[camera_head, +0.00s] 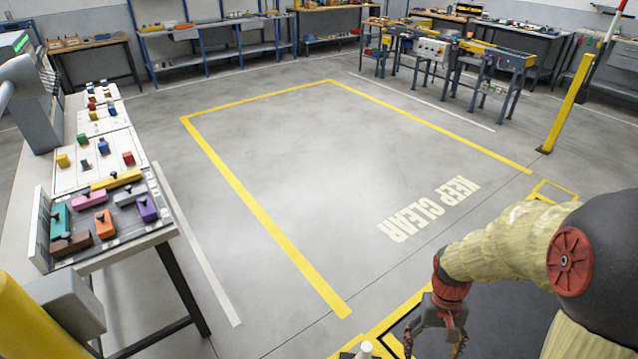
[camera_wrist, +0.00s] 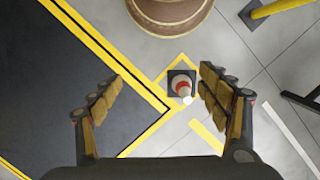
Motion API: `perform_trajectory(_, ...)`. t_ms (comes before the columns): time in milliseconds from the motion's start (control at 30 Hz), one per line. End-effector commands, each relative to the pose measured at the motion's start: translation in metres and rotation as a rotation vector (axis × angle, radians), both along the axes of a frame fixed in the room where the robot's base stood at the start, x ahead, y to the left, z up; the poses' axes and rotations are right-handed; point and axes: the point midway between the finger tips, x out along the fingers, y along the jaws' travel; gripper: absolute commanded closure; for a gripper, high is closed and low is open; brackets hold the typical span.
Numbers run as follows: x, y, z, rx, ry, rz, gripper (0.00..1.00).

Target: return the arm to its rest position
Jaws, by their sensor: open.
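My arm reaches in from the right edge of the head view, with pale ribbed sleeves and red joints. My gripper (camera_head: 436,338) hangs at the lower middle right, pointing down over the dark floor area. In the wrist view its two padded fingers (camera_wrist: 160,82) are spread wide with nothing held between them. Seen between them, below, is a small post with a red band (camera_wrist: 182,87) and a white tip on a dark square base. I cannot tell its distance from the fingers.
A bench (camera_head: 140,238) with coloured blocks stands at the left, near a yellow post (camera_head: 30,325). The floor marked KEEP CLEAR (camera_head: 430,208) is empty. A thin yellow post (camera_head: 567,105) stands at the right. A white-tipped thing (camera_head: 365,348) is at the bottom edge, close left of my gripper.

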Motion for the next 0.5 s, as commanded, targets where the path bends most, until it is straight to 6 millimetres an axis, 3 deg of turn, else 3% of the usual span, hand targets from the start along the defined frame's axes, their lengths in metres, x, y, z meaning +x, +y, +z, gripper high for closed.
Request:
perform_trajectory(33, -0.005, 0.006, 0.021, -0.001, -0.026, 0.002, 0.24)
perform_trajectory(100, -0.013, 0.014, 0.045, -0.001, -0.055, 0.003, 0.24)
perform_trajectory(500, -0.053, 0.054, 0.158, -0.001, -0.328, 0.044, 0.24)
